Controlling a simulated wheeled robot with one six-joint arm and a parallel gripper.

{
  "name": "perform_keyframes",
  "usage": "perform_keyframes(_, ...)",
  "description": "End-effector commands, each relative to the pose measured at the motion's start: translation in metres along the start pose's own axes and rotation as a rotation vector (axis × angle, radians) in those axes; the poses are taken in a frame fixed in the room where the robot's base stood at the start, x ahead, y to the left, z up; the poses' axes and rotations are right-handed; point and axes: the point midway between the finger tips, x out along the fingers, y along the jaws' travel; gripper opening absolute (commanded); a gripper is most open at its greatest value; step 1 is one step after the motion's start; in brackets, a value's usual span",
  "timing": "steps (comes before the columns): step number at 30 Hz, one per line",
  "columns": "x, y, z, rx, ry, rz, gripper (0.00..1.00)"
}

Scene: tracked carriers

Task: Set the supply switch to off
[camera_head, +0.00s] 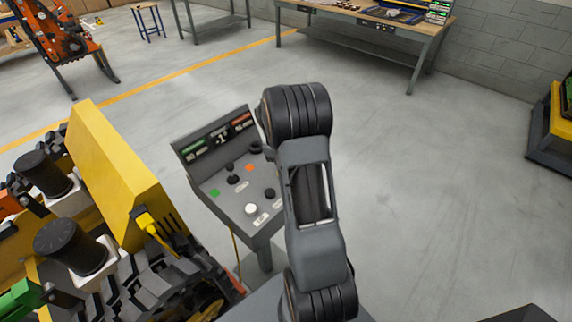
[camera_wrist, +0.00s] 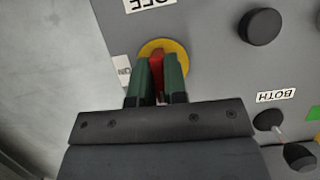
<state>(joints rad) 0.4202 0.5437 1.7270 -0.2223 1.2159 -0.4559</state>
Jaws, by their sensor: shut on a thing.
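The supply switch shows in the wrist view as a red handle (camera_wrist: 157,58) on a round yellow plate (camera_wrist: 179,50), set on a grey panel (camera_wrist: 212,75). A small label beside the plate, seemingly "ON" (camera_wrist: 123,72), is seen turned in this view. My gripper (camera_wrist: 161,72) has its two green fingers closed on either side of the red handle. The fingers hide part of the handle and plate, so I cannot tell its exact setting. In the head view the grey control console (camera_head: 217,190) stands left of my arm, which hides the switch and my gripper.
A yellow tracked carrier (camera_head: 118,165) stands close left of the console. A workbench (camera_head: 365,25) stands behind.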

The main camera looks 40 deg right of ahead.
Motion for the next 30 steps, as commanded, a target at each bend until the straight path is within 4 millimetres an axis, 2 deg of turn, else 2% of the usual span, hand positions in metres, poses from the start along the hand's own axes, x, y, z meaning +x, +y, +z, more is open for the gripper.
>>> perform_keyframes(17,-0.0018,0.0004,-0.0011,-0.027,0.007,0.014,0.0)
perform_keyframes(18,-0.0018,0.0004,-0.0011,-0.027,0.007,0.014,0.14)
perform_keyframes(24,-0.001,0.0004,-0.0005,-0.026,0.004,0.013,0.33)
perform_keyframes(26,-0.0008,0.0004,-0.0004,-0.026,0.004,0.012,0.38)
perform_keyframes(30,-0.0005,0.0003,-0.0002,-0.026,0.002,0.012,0.38)
